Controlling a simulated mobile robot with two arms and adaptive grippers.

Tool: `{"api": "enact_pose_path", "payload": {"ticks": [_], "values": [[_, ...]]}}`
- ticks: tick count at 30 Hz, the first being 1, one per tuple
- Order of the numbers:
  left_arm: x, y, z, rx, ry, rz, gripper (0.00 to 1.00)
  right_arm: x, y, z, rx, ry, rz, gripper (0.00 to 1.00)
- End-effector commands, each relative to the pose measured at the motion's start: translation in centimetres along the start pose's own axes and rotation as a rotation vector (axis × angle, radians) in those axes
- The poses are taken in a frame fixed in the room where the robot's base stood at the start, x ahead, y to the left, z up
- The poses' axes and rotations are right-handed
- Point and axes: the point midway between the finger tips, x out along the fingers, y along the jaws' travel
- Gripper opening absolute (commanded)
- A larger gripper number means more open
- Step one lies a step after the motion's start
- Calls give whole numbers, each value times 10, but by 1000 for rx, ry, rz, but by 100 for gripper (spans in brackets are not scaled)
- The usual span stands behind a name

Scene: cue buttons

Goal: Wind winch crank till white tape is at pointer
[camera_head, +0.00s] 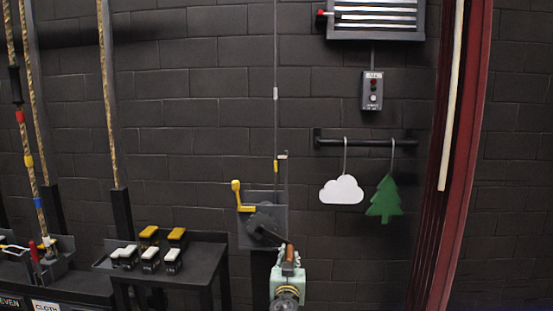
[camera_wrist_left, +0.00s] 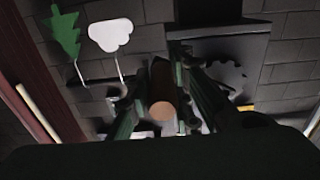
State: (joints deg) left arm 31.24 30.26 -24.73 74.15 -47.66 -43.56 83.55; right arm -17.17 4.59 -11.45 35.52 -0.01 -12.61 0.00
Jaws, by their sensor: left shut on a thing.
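The winch (camera_head: 263,222) sits on a dark post against the wall, with a grey backplate and a dark drum. Its crank arm runs down right to a brown handle (camera_head: 290,254). My left gripper (camera_head: 289,266) is shut on this handle; in the left wrist view the round brown handle end (camera_wrist_left: 162,111) shows between the fingers. A thin cable rises from the winch, with the white tape (camera_head: 276,92) well above it. A small pale-tipped piece (camera_head: 282,157), seemingly the pointer, stands beside the cable, far below the tape. A yellow mark (camera_head: 276,166) is just under it.
A yellow lever (camera_head: 238,194) stands at the winch's left. A white cloud (camera_head: 342,190) and green tree (camera_head: 384,200) hang from a rail to the right. A small table (camera_head: 205,260) with several white and yellow switches is at left, near ropes (camera_head: 107,90).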

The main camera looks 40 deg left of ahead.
Motion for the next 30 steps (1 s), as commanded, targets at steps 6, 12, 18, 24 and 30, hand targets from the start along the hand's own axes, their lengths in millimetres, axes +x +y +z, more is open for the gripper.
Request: {"api": "enact_pose_path", "payload": {"ticks": [6,12,18,24,30], "values": [[1,-20,21,4,-1,-15,0,21,0,2,0,0,0,47],[2,-42,38,3,1,-19,0,40,-20,3,-5,8,-23,47],[2,-46,38,3,2,-17,0,43,-18,1,3,6,-19,47],[2,-46,38,3,2,-15,0,43,-10,2,3,1,-11,47],[1,-67,47,4,1,-16,0,53,-12,2,4,2,-12,47]]}}
